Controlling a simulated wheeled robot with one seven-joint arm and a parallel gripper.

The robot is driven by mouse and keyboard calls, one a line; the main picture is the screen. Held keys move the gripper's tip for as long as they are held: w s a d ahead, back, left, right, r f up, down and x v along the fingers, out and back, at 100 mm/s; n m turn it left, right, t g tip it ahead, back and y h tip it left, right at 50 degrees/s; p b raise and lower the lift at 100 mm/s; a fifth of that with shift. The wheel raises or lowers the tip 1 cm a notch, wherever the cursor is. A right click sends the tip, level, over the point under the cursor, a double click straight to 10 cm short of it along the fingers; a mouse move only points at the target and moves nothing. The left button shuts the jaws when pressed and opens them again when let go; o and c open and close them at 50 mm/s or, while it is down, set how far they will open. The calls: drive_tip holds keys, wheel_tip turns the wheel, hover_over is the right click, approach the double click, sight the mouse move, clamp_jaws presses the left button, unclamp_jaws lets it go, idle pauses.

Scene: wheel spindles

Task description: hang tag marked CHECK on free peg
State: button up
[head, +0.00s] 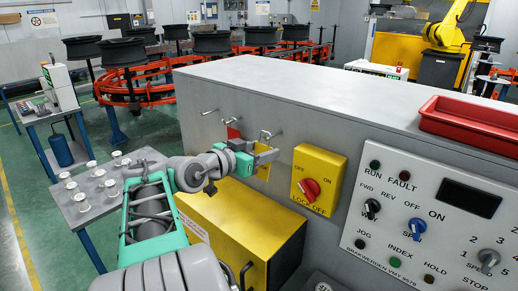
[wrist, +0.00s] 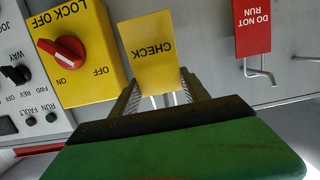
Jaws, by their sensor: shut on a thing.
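My gripper (head: 266,157) is shut on the yellow CHECK tag (wrist: 152,52), in front of the grey cabinet face. The tag's lettering is upside down in the wrist view; in the head view a bit of it (head: 263,172) shows below the fingers. A bare wire peg (head: 276,133) shows just above my gripper in the head view. I cannot tell whether the tag's top touches it. Another bare peg (head: 210,112) is at the left, also in the wrist view (wrist: 308,58). A red DO NOT RUN tag (wrist: 252,28) hangs on the peg (wrist: 259,71) between them.
A yellow lock-off switch (head: 320,178) with a red knob is close to the right of my gripper in the head view. A control panel (head: 440,215) is farther right. A yellow box (head: 245,235) stands below. A red tray (head: 470,122) lies on the cabinet top (head: 330,90).

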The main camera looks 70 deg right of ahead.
drive_tip(key=shift+r+p+x, duration=0.15)
drive_tip(key=shift+p+x, duration=0.2)
drive_tip(key=shift+x, duration=0.4)
drive_tip(key=shift+r+p+x, duration=0.15)
drive_tip(key=shift+p+x, duration=0.2)
drive_tip(key=shift+x, duration=0.35)
drive_tip(key=f+b, duration=0.1)
drive_tip(key=d+f+b, duration=0.1)
drive_tip(key=b, duration=0.1)
drive_tip(key=shift+s+d, duration=0.2)
drive_tip(key=shift+s, duration=0.15)
drive_tip(key=shift+f, duration=0.1)
drive_tip(key=o, duration=1.4)
